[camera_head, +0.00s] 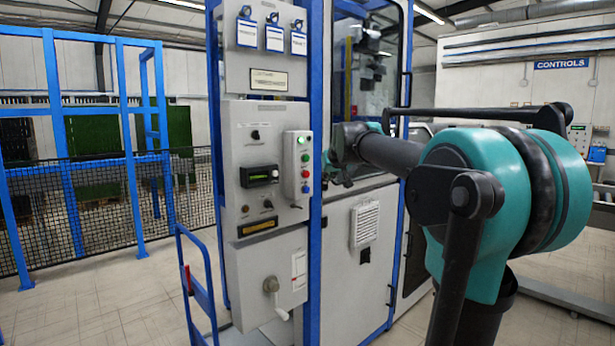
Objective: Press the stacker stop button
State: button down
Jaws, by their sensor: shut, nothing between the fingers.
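A pale push-button box (292,166) is mounted on the right edge of the grey control panel (237,150). It carries a column of small round buttons, green ones near the top, a red button (305,174) below them and a blue one at the bottom. The labels are too small to read, so I cannot tell for certain which is the stacker stop. My gripper (328,163) is small and partly hidden at the far end of my arm, just right of the box. It looks shut and empty. I see a narrow gap between it and the buttons.
A small display (260,176) and knobs sit left of the box. A blue hand cart frame (197,285) stands in front at left. A glazed machine cabinet (352,262) is behind my arm.

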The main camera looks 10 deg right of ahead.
jog(key=w+a, duration=0.3)
jog(key=w, duration=0.2)
jog(key=shift+w+a, duration=0.2)
jog(key=shift+a, duration=0.2)
jog(key=shift+w+a, duration=0.1)
dwell(1.2)
jog(key=shift+w+a, duration=0.15)
jog(key=shift+w, duration=0.05)
jog(key=shift+w+a, duration=0.3)
jog(key=shift+w, duration=0.05)
dwell(0.8)
jog(key=shift+d, duration=0.1)
jog(key=shift+s+d, duration=0.45)
jog(key=shift+s, duration=0.25)
dwell(0.3)
jog(key=s+d, duration=0.1)
jog(key=s, duration=0.1)
jog(key=s+d, duration=0.2)
dwell(0.4)
